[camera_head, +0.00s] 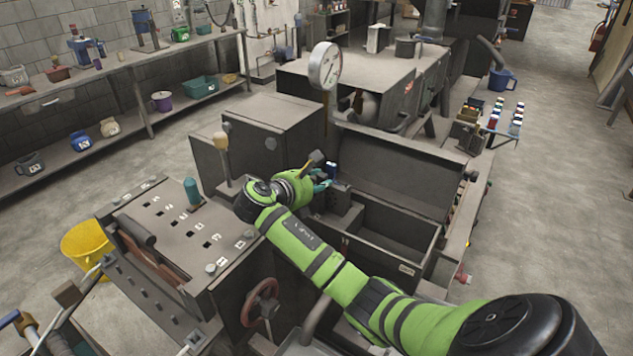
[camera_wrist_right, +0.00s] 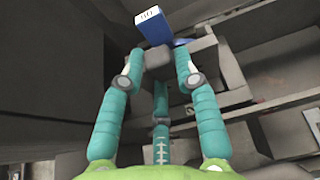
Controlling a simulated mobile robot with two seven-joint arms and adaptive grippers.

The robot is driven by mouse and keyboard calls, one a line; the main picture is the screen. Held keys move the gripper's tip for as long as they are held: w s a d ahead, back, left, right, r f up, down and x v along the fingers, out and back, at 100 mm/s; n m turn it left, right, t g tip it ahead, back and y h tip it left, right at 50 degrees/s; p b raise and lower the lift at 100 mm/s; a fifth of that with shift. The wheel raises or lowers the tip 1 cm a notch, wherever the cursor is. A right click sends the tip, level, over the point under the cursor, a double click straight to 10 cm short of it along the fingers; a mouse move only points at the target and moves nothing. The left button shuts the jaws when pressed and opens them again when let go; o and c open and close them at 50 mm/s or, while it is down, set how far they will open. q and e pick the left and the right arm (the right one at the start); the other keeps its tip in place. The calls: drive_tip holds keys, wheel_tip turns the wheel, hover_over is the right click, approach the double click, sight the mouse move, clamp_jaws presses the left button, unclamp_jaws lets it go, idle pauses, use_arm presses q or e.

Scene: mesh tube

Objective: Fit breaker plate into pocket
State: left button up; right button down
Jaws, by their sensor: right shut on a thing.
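My right gripper (camera_head: 322,184) has teal fingers and is over the left end of the open grey machine bay. In the right wrist view its fingers (camera_wrist_right: 158,75) are closed around a small grey block (camera_wrist_right: 158,60). A blue piece with a white marked label (camera_wrist_right: 153,25) stands just beyond that block and appears joined to it; I take the two for the breaker plate. The blue part (camera_head: 331,169) also shows in the head view beside the fingertips. The pocket cannot be clearly picked out; the gripper and held piece cover part of that area. My left gripper is not in view.
The open bay (camera_head: 398,226) has a raised lid (camera_head: 390,172) behind it. A round gauge (camera_head: 325,66) stands behind the gripper. A slotted panel (camera_head: 180,220) and a red handwheel (camera_head: 260,302) are to the left. Several colour-tagged pieces (camera_head: 494,117) stand on a rack at right.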

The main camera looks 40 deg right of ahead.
drive_tip(key=shift+f, duration=1.05)
idle(0.8)
drive_tip(key=shift+f, duration=0.3)
